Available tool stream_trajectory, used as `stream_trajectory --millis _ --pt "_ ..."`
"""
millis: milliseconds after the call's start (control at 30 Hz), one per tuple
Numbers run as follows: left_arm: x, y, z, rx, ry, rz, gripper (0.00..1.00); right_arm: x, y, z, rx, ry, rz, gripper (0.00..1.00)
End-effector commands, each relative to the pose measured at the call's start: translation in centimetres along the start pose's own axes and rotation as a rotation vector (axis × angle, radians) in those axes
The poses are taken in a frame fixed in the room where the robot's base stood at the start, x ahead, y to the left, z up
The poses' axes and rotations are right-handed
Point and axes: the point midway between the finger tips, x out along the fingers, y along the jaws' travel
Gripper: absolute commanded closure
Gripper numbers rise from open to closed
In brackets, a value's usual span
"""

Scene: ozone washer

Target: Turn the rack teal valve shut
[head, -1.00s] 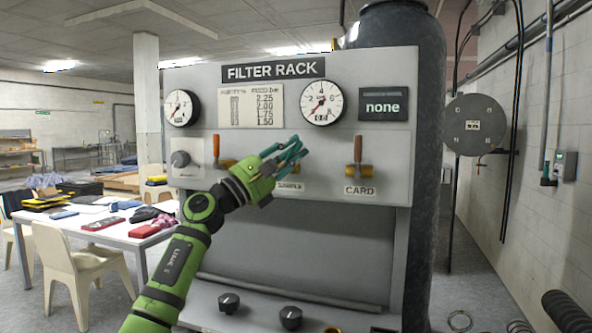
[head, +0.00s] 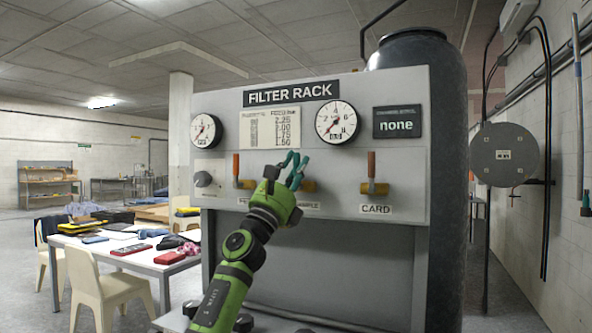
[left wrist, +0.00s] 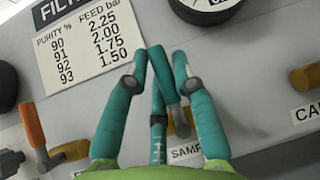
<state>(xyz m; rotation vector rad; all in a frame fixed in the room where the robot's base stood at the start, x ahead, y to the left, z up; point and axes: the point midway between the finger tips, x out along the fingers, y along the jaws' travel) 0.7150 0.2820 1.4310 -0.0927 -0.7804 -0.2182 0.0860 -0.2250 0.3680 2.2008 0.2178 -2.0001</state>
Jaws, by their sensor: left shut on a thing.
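The teal valve is the middle one on the filter rack (head: 415,150), above the SAMPLE label. Its brass body (head: 309,186) shows just right of my left gripper (head: 293,160). In the left wrist view the teal handle (left wrist: 165,75) stands nearly upright, its top tilted left, above the brass body (left wrist: 181,122). My left gripper's teal fingers (left wrist: 160,68) are shut on this handle from both sides. The fingers and handle are alike in colour, so the handle is hard to make out in the head view. My right gripper is not in view.
Orange-handled valves stand at the left (head: 236,168) and at the right above CARD (head: 371,170), both handles upright. Gauges (head: 337,121) sit above. A table (head: 125,258) and chair (head: 105,290) stand at left. A dark tank (head: 445,220) rises behind the rack.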

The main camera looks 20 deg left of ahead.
Motion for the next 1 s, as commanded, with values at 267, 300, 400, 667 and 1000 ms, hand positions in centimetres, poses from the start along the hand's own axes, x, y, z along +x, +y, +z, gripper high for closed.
stream_trajectory --millis 267,300,400,667,1000 --pt "0.27 0.26 0.89 -0.013 -0.016 0.015 1.00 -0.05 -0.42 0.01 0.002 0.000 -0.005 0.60" --pt "0.27 0.26 0.90 -0.014 -0.016 0.015 1.00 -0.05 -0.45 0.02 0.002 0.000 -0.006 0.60" --pt "0.27 0.29 0.91 -0.014 -0.017 0.016 1.00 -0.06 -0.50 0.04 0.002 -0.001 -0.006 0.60" --pt "0.18 0.26 0.63 -0.012 -0.012 0.014 0.48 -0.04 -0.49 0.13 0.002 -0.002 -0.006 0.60" --pt "-0.54 0.38 0.36 -0.005 -0.007 0.014 0.48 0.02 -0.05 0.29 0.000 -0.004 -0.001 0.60"
